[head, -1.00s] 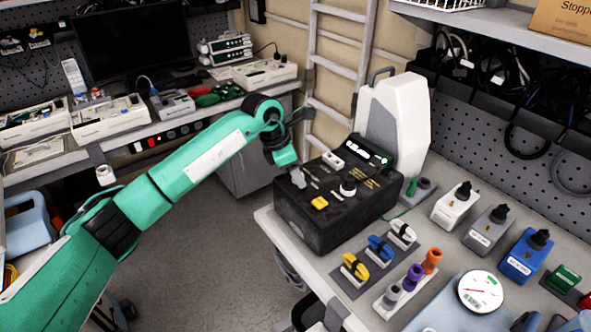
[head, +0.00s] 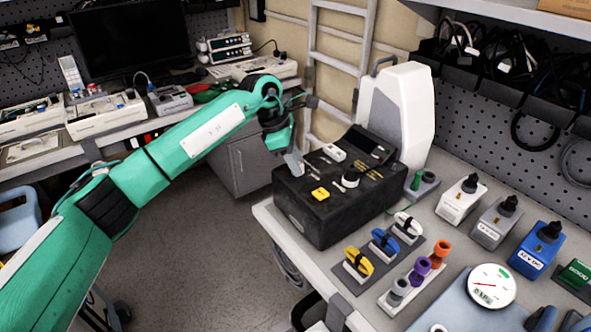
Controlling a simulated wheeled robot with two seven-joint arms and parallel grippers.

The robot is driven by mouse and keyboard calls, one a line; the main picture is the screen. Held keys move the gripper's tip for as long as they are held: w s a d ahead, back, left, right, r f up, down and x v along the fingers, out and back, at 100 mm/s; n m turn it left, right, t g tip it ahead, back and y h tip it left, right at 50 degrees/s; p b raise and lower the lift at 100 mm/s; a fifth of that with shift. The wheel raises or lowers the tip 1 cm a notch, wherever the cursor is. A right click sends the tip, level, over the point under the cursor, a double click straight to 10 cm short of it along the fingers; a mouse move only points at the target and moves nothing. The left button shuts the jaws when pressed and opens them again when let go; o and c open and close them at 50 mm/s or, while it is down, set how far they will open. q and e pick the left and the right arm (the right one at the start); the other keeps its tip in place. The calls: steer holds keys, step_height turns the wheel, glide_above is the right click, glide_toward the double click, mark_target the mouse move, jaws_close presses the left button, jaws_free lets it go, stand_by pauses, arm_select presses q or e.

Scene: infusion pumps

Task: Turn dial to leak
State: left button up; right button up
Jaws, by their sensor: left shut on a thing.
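The black tester box (head: 330,217) stands on the bench near its left edge, with a tilted screen (head: 368,146) at its back. On its top are a white-rimmed round knob (head: 350,178), a yellow block (head: 320,194) and a white switch piece (head: 334,153). My right gripper is out of view.
A white upright unit (head: 396,115) stands behind the box. Yellow, blue and white clamps (head: 384,243), coloured plugs (head: 418,270) and a round gauge (head: 490,286) lie in front and right. Boxes with black knobs (head: 535,250) line the right.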

arm_select(q)
steer(key=shift+w+f+m+g+b, duration=0.1)
steer(key=shift+m+g+b, duration=0.3)
steer(key=shift+m+b, duration=0.65)
steer(key=shift+m+g+y+b, duration=0.4)
steer(key=shift+m, duration=0.85)
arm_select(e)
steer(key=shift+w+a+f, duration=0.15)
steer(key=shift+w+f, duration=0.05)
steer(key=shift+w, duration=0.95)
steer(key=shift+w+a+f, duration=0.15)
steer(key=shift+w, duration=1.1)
arm_select(q)
steer(key=o, duration=1)
steer(key=shift+c, duration=0.2)
steer(key=shift+r, duration=0.2)
